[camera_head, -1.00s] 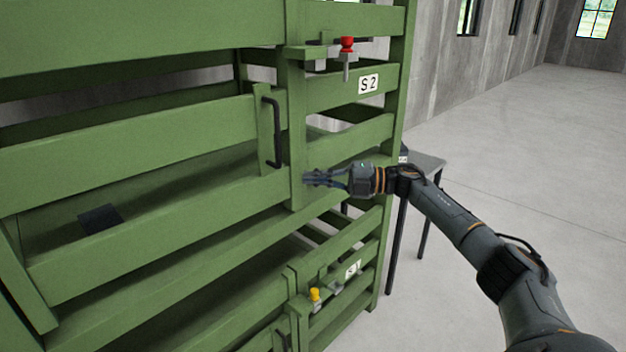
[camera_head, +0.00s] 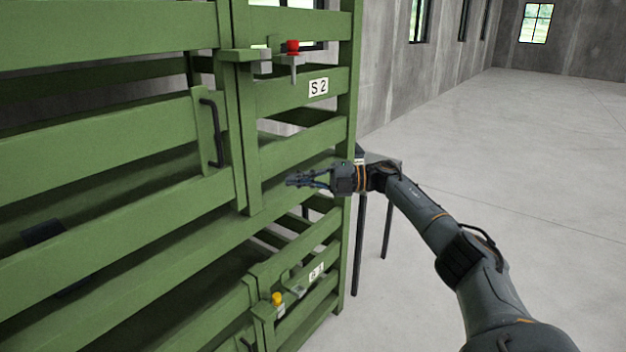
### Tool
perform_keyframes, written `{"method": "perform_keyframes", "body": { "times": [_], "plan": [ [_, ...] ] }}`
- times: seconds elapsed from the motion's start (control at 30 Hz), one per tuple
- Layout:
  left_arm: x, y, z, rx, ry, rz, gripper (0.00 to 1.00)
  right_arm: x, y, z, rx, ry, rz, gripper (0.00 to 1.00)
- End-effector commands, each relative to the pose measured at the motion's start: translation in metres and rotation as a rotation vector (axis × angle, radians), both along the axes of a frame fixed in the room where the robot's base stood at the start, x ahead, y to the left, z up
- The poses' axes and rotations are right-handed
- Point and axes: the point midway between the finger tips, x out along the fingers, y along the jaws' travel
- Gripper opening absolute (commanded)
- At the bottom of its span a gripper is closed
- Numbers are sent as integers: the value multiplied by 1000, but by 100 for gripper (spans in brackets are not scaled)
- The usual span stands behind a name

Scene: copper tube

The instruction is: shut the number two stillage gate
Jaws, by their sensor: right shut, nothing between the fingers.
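The number two gate (camera_head: 110,117) is the green slatted panel at left, with a black upright handle (camera_head: 212,132) near its right end. Its right end stands close beside a green post (camera_head: 248,150); I cannot tell whether it is fully flush. A red-knobbed latch pin (camera_head: 293,48) sits on a bracket at the top of the post, left of and above the S2 label (camera_head: 318,87). My right gripper (camera_head: 290,180) is shut and empty, right of the post and in front of the frame rails, apart from the handle. My left gripper is out of view.
Below is another gate with a yellow-knobbed latch (camera_head: 277,299) and a partly blurred label (camera_head: 316,272). A dark block (camera_head: 45,232) shows behind the gate slats. A grey table (camera_head: 384,158) stands behind the stillage. The floor (camera_head: 500,190) at right is open.

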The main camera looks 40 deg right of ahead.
Motion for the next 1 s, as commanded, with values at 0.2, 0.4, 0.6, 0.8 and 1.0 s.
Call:
{"method": "perform_keyframes", "body": {
  "times": [0.2,0.4,0.6,0.8,1.0],
  "plan": [
    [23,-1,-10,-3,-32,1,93,-1,-27,0,0,-3,-3,0],
    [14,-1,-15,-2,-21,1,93,-2,-39,0,0,-1,-1,0],
    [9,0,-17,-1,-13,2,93,-3,-44,0,0,0,1,0],
    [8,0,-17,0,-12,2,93,-3,-44,0,1,1,1,0],
    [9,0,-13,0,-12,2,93,21,-24,-44,71,53,-52,0]
  ]
}}
